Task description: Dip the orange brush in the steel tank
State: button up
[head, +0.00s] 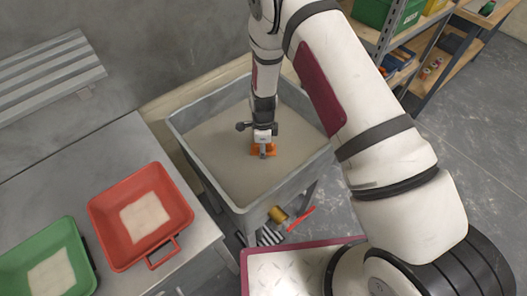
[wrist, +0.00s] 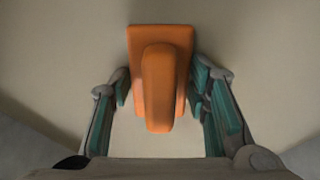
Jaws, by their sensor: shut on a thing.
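The orange brush (head: 270,150) is in my gripper (head: 263,148), over the grey steel tank (head: 239,203). The wrist view shows the brush's orange handle and wider orange body (wrist: 160,85) between the teal-padded fingers of my gripper (wrist: 160,100). The pale contents (head: 222,152) of the tank lie behind and around the brush. The brush's lower side is hidden, and I cannot tell whether it touches the contents.
A red tray (head: 103,216) and a green tray (head: 14,262) with pale contents sit on the grey bench (head: 80,165) at left. Shelves (head: 437,55) stand at upper right. A yellow roll (head: 278,214) and a red bar (head: 301,219) show below the tank.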

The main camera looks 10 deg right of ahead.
notch_tip(320, 180, up, 18)
jog(key=p, duration=0.4)
jog(key=shift+r, duration=0.15)
dwell(1.3)
dwell(2.0)
notch_tip(320, 180, up, 4)
jog(key=shift+p, duration=0.4)
jog(key=shift+d, duration=0.1)
dwell(0.7)
jog(key=w+d+r+n+b, duration=0.2)
jog(key=w+d+n+b, duration=0.1)
jog(key=d+n, duration=1)
jog(key=w+n, duration=0.1)
jog(key=n, duration=0.5)
jog(key=shift+d+n, duration=0.3)
